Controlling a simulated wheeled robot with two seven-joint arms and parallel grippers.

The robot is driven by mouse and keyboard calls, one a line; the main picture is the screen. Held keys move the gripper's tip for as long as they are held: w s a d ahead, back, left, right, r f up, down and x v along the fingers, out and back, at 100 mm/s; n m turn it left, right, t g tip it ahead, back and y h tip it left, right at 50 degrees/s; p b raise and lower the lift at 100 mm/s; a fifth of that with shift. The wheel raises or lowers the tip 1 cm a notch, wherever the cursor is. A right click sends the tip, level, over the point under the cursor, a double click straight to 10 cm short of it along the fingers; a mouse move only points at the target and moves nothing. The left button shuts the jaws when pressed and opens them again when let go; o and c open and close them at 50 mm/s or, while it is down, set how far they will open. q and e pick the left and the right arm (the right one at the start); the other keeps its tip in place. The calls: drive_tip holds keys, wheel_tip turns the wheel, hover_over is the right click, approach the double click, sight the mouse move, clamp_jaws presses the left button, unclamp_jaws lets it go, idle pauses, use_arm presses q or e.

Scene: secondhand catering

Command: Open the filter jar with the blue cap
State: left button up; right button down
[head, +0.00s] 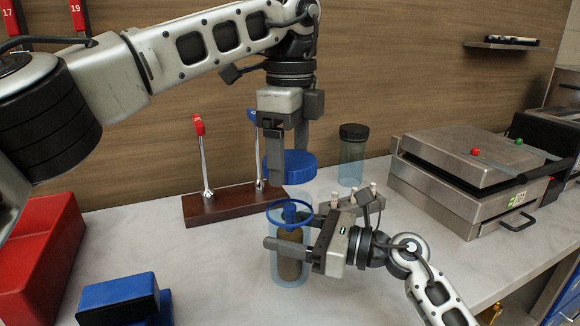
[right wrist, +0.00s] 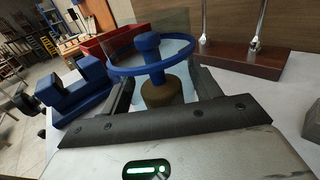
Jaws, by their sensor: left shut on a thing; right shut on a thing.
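The filter jar (head: 289,265) is a clear bluish cylinder standing on the counter, with a blue ring at its rim. Its top is open. Inside are a brown filter body (right wrist: 162,93) and a blue stem (right wrist: 150,55). My right gripper (head: 290,230) is shut on the jar from the right, below the rim. The blue cap (head: 291,167) is above the jar, apart from it, with a visible gap. My left gripper (head: 284,150) points down and is shut on the cap. Its fingertips are partly hidden by the cap.
A clear jar with a black lid (head: 352,157) stands behind. A wooden stand (head: 232,203) with red- and blue-topped levers is behind left. A metal press (head: 468,170) is at right. A blue device (head: 120,299) and red bin (head: 40,250) are at left. The front counter is clear.

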drive_tip(key=shift+c, duration=1.3)
unclamp_jaws()
